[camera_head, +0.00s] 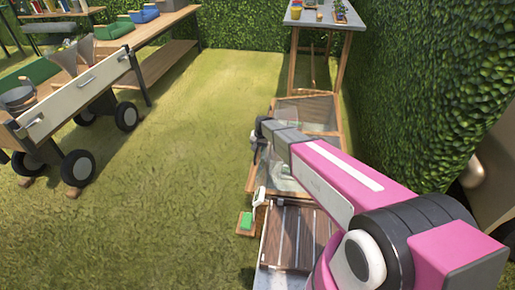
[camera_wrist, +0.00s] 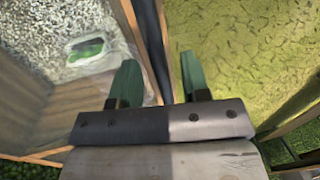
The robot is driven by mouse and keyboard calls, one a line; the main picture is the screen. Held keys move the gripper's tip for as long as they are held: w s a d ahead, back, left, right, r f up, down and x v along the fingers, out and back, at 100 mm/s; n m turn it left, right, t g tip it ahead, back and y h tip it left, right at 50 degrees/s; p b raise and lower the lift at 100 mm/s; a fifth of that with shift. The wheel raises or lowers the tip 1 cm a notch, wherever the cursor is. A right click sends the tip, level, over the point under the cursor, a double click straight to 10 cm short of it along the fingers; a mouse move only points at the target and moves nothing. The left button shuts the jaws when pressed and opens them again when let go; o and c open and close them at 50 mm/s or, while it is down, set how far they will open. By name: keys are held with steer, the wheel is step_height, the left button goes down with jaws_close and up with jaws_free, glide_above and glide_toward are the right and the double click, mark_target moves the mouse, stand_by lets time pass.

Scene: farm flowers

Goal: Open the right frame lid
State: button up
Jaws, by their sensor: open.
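A low wooden frame with clear panes (camera_head: 268,176) stands on the grass in the head view. Its far section (camera_head: 305,108) shows behind my arm, and my arm hides much of the middle. I cannot tell from here which pane is the right lid. My gripper (camera_head: 258,133) is at the frame's left edge. In the wrist view my gripper (camera_wrist: 158,66) is open, with its two green fingers on either side of a narrow wooden edge (camera_wrist: 169,50) and a dark strip. Whether the fingers touch the edge is unclear.
A white tray with green plants (camera_wrist: 92,50) lies on pale gravel inside the frame. A slatted wooden piece (camera_head: 290,238) and a small green item (camera_head: 246,220) are near. A hedge (camera_head: 430,80) borders the right. A wheeled cart (camera_head: 75,105) stands left; open grass (camera_head: 180,150) lies between.

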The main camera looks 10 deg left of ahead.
jaws_close()
steer(key=d+r+y, duration=0.2)
steer(key=d+r, duration=0.3)
steer(key=r, duration=0.5)
steer(key=d+r+y, duration=0.3)
steer(key=d+r, duration=0.3)
steer(key=r, duration=0.5)
steer(key=d+r+y, duration=0.3)
steer(key=d+r, duration=0.2)
steer(key=r, duration=0.6)
steer(key=shift+d, duration=0.4)
jaws_free()
